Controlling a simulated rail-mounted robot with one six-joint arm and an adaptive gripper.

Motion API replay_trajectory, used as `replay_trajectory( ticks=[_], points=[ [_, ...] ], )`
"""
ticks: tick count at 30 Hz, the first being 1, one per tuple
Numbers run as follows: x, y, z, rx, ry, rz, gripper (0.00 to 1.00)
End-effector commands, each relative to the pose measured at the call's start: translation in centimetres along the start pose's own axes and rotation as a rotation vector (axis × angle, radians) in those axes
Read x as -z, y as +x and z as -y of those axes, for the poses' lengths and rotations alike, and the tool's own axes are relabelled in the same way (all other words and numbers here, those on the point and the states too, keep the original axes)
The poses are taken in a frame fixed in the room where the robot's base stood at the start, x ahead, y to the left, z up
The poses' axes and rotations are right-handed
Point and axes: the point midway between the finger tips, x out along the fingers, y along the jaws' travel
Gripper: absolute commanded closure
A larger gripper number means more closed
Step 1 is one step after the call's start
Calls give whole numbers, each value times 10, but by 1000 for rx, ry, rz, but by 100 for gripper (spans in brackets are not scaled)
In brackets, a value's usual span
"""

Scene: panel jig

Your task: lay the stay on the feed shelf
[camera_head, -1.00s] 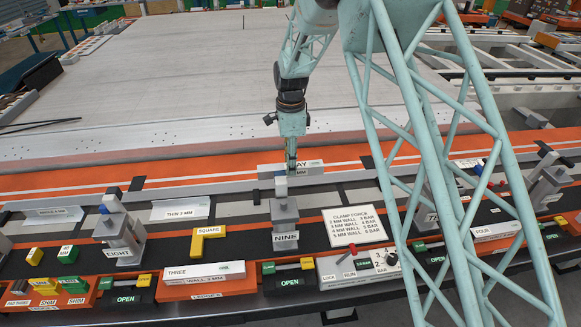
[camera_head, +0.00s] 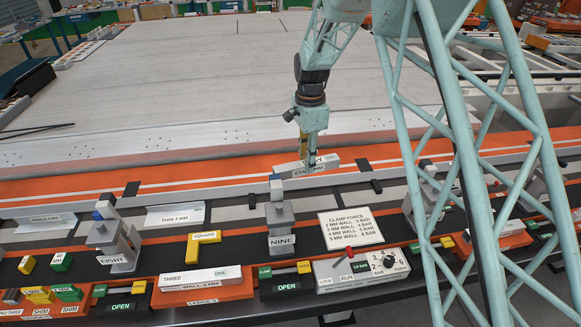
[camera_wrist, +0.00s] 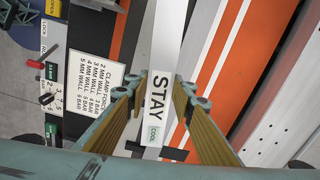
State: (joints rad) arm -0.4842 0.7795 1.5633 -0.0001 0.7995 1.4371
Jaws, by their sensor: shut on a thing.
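The stay (camera_head: 322,164) is a long white bar with a STAY label, over the orange strip behind the NINE clamp in the head view. The wrist view shows the stay (camera_wrist: 165,50) running away from me between my fingers, its COOL tag near the close end. My gripper (camera_head: 305,160) points down at the stay; in the wrist view my gripper (camera_wrist: 158,92) has its two fingers shut on it. I cannot tell how high it is above the strip. No surface is legibly marked as the feed shelf; the orange strip (camera_head: 225,176) runs behind the grey rail.
The NINE clamp (camera_head: 281,222) stands in front of the stay and the EIGHT clamp (camera_head: 112,240) to its left. A CLAMP FORCE sign (camera_head: 350,229) and a control box (camera_head: 362,268) lie to the right. The large pale panel (camera_head: 180,80) behind is clear.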

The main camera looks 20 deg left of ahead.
Motion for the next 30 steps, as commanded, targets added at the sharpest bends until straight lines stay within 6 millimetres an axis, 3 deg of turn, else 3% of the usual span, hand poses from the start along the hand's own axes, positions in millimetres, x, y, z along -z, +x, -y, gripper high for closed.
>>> replay_trajectory(
  ticks=[3,12,30],
  points=[
    [33,-17,-15,3,-69,-1,92],
    [108,-57,-63,3,-266,-1,92],
    [230,-127,-184,2,-660,-2,92]
  ],
)
